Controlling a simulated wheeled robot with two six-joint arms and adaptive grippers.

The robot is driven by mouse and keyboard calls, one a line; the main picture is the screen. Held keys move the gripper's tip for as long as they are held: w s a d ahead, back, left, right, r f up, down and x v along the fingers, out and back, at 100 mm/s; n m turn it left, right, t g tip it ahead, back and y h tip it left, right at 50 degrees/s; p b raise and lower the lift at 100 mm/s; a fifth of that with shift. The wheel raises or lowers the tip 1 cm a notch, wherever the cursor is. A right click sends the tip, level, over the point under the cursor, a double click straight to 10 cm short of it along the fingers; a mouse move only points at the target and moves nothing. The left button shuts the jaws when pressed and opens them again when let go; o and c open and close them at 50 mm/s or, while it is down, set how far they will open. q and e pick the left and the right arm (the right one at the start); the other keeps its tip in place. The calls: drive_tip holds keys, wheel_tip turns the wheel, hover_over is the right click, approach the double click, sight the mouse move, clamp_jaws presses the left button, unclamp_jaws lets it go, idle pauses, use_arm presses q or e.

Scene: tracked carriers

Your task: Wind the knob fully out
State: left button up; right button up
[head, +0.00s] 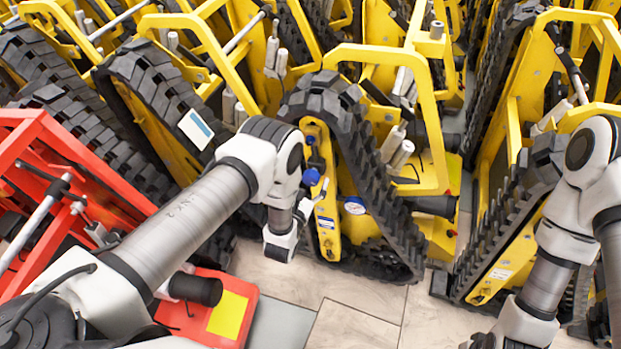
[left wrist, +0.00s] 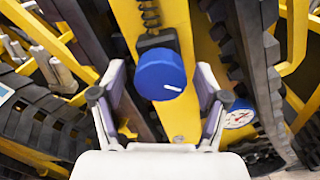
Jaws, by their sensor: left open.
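The blue knob (left wrist: 161,75) has a white line on its face. It sits on a dark mount on a yellow carrier frame, with a dark ribbed rod above it in the left wrist view. In the head view the knob (head: 311,177) shows just beyond my left gripper (head: 314,196). In the left wrist view my left gripper (left wrist: 160,84) is open, one finger on each side of the knob, with visible gaps. I cannot tell how far the knob is wound. My right arm is at the right of the head view, but its gripper is not visible.
A blue-rimmed gauge (head: 355,206) is right of the knob. The black track (head: 372,190) of this carrier runs close by. Other yellow tracked carriers crowd around, and a red frame (head: 75,165) stands at the left. Some tiled floor (head: 350,325) is bare in front.

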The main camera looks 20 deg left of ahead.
use_arm(q)
drive_tip(key=s, duration=0.7)
drive_tip(key=shift+a, duration=0.15)
